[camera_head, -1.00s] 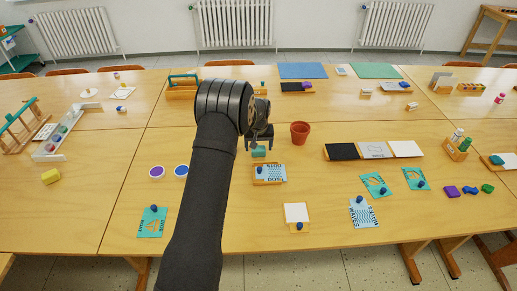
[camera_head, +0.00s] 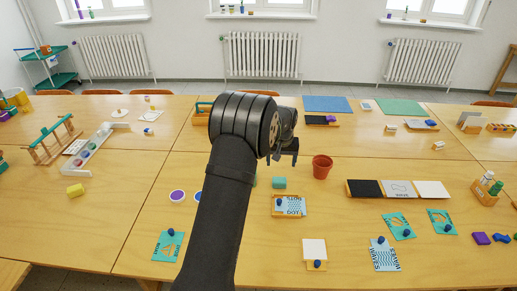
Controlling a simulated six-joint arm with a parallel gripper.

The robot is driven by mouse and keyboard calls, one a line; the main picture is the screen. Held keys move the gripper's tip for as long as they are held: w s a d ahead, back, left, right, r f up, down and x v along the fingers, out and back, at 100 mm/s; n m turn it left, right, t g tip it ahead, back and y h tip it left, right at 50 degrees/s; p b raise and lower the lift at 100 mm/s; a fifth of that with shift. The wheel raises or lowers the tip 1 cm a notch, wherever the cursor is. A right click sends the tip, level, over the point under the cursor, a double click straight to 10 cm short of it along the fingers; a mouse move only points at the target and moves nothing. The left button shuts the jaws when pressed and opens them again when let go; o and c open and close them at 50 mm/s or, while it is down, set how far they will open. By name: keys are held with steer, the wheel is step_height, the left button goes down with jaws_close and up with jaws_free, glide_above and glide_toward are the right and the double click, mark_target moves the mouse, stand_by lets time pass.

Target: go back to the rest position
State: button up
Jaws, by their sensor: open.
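My gripper (camera_head: 286,157) is above the middle of the table, left of the terracotta pot (camera_head: 322,166). Its jaws are open, and I see nothing held between them. My arm crosses the centre of the view and hides part of the table behind it. A wooden tray with printed cards (camera_head: 289,206) lies nearer to me than the block.
A row of black, grey and white panels (camera_head: 397,189) lies right of the pot. Teal cards with blue knobs (camera_head: 168,245) lie near the front edge. A wooden rack (camera_head: 50,141) and a long tray (camera_head: 91,146) stand at left. Bare tabletop (camera_head: 125,205) shows at front left.

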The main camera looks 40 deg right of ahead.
mark_target(279, 180)
steer(key=f, duration=0.4)
steer(key=w+d+f, duration=0.1)
steer(key=f, duration=0.6)
steer(key=shift+w+d+f, duration=0.15)
steer(key=shift+w+f, duration=0.05)
steer(key=shift+f, duration=0.15)
steer(key=shift+r, duration=1.9)
